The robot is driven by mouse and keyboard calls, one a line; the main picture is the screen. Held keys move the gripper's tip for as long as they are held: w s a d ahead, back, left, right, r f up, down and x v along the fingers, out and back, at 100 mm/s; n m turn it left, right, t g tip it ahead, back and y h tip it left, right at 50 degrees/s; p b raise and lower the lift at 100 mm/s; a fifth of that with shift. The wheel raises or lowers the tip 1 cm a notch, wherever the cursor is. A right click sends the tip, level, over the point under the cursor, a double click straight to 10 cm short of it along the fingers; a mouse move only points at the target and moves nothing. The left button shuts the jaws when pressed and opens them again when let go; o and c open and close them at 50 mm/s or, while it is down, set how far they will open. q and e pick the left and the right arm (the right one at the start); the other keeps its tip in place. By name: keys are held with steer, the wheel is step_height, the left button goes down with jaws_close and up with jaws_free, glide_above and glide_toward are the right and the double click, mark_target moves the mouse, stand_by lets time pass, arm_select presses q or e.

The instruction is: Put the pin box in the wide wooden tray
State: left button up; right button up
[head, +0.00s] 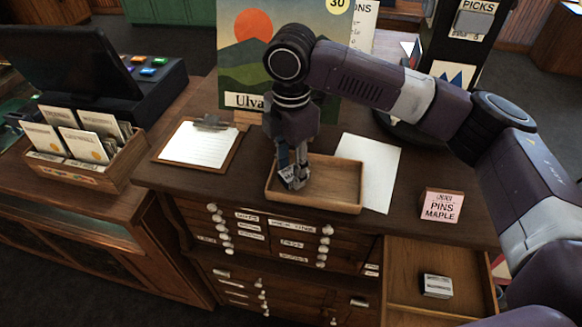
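The wide wooden tray (340,207) lies on top of the dark wooden cabinet, near its middle. My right gripper (293,176) points down over the left part of the tray. A small dark box with a white label, which looks like the pin box (287,175), is tilted at its fingertips, and the fingers appear shut on it. The gripper partly hides the box, and I cannot tell whether it touches the tray floor. A similar small white and dark box (437,286) lies in the open drawer (400,262) at lower right. My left gripper is out of view.
A pink "PINS MAPLE" sign (441,205) stands right of the tray. White paper (376,168) lies beside the tray, and a clipboard (201,143) is to its left. A poster (240,62) stands behind. A card box (85,150) and register (70,62) are at left.

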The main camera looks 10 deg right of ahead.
mark_target(291, 172)
step_height(291, 172, up, 12)
steer(key=b, duration=0.2)
steer(key=shift+r, duration=0.1)
stand_by(0.4)
